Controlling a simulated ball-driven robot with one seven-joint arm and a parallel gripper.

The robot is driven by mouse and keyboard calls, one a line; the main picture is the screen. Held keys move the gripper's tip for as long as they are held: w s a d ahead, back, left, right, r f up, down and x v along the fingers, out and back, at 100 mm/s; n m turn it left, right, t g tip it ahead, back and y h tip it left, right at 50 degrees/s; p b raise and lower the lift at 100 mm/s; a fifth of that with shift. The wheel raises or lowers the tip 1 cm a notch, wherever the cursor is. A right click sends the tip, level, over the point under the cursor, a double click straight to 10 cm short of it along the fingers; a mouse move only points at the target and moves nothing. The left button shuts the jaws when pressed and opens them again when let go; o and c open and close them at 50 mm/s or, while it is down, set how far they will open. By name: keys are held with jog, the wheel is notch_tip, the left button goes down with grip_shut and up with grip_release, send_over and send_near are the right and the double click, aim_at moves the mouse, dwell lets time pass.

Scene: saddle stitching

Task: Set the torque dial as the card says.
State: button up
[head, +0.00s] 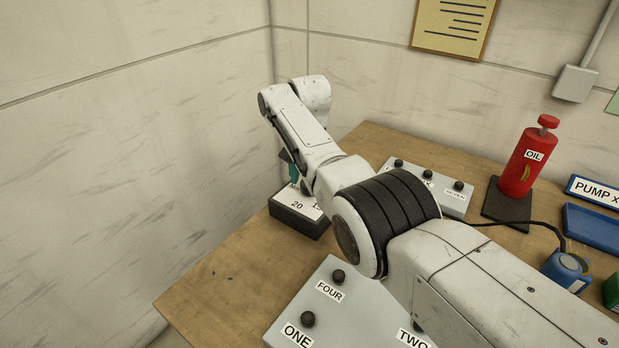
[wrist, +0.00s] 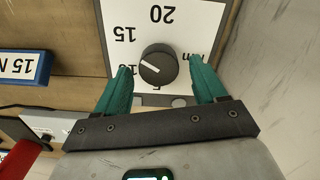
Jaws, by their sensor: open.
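The torque dial's black knob (wrist: 157,65) has a white pointer line, in the wrist view. It sits on a white face (wrist: 185,38) with upside-down numerals 20, 15, 10 and 5. The pointer lies to the picture's left, seemingly near the partly hidden 10. My gripper (wrist: 160,66) is open, its teal fingers on either side of the knob in the picture; I cannot tell if they touch it. A blue-framed card (wrist: 42,70) reads "15 N", cut off at the edge. In the head view the dial box (head: 297,223) is partly hidden by my arm.
A grey button box (head: 430,182) stands behind my arm, near the red oil can (head: 521,165). A panel with numbered buttons (head: 318,313) lies in front. Walls close in behind and left of the dial. Bare wood (head: 225,275) is free at front left.

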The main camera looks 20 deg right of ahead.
notch_tip(320, 180, up, 10)
jog(key=b, duration=0.1)
jog(key=shift+r, duration=0.15)
dwell(0.5)
